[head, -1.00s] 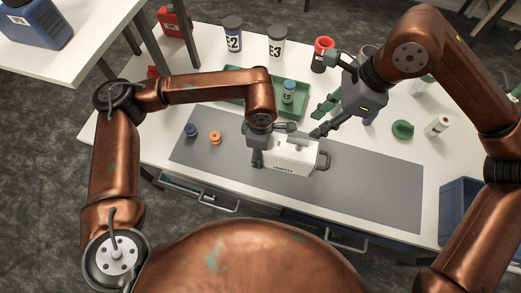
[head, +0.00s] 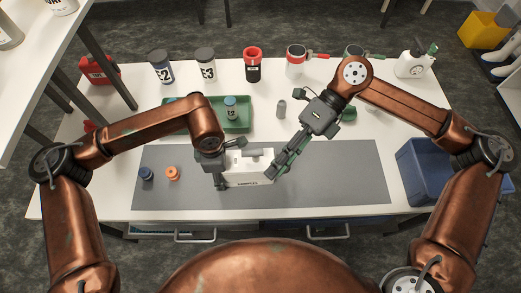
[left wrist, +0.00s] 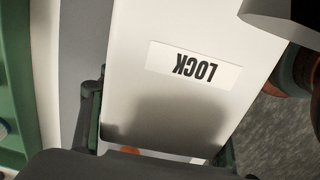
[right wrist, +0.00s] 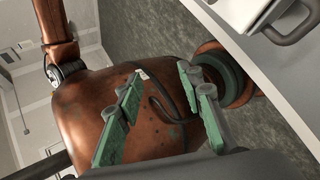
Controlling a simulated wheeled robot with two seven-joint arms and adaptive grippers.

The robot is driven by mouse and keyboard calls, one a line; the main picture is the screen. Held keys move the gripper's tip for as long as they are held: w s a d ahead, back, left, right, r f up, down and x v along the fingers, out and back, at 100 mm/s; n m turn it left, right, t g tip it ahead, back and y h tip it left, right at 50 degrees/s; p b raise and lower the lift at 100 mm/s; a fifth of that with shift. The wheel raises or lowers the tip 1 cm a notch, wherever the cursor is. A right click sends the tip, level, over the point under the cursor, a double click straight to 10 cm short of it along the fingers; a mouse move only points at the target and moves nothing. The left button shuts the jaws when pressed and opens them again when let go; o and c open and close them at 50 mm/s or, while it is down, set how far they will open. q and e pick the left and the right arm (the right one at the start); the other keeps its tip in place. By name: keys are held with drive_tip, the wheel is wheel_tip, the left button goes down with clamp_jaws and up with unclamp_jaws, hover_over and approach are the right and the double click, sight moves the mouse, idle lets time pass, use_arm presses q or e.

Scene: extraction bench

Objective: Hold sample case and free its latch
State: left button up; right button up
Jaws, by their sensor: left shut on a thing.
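The white sample case (head: 250,180) stands on the grey mat, with dark lettering on its near face. A LOCK label (left wrist: 195,64) on the case shows upside down in the left wrist view. My left gripper (head: 220,178) is shut on the left end of the case. My right gripper (head: 274,174) is by the case's right end in the head view and overlaps it there. In the right wrist view its green-padded fingers (right wrist: 165,115) are apart with nothing between them, and the case's grey handle (right wrist: 295,25) is at top right. I cannot make out the latch.
A green tray (head: 243,126) with a small bottle stands behind the case. Blue and orange (head: 172,173) small items lie left on the mat (head: 340,180). Jars line the back. A blue bin (head: 425,175) is at the right. The mat's right part is clear.

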drive_tip(key=m+g+y, duration=0.1)
drive_tip(key=m+y, duration=0.1)
drive_tip(key=m, duration=0.3)
drive_tip(key=m+t+y, duration=0.7)
drive_tip(key=m+t, duration=0.1)
drive_tip(key=m, duration=1.6)
approach(262, 150)
drive_tip(key=a, duration=0.3)
drive_tip(key=a+f, duration=0.1)
drive_tip(key=a, duration=0.6)
drive_tip(key=shift+w+f, duration=0.1)
drive_tip(key=shift+f, duration=0.05)
drive_tip(key=shift+c, duration=0.7)
clamp_jaws()
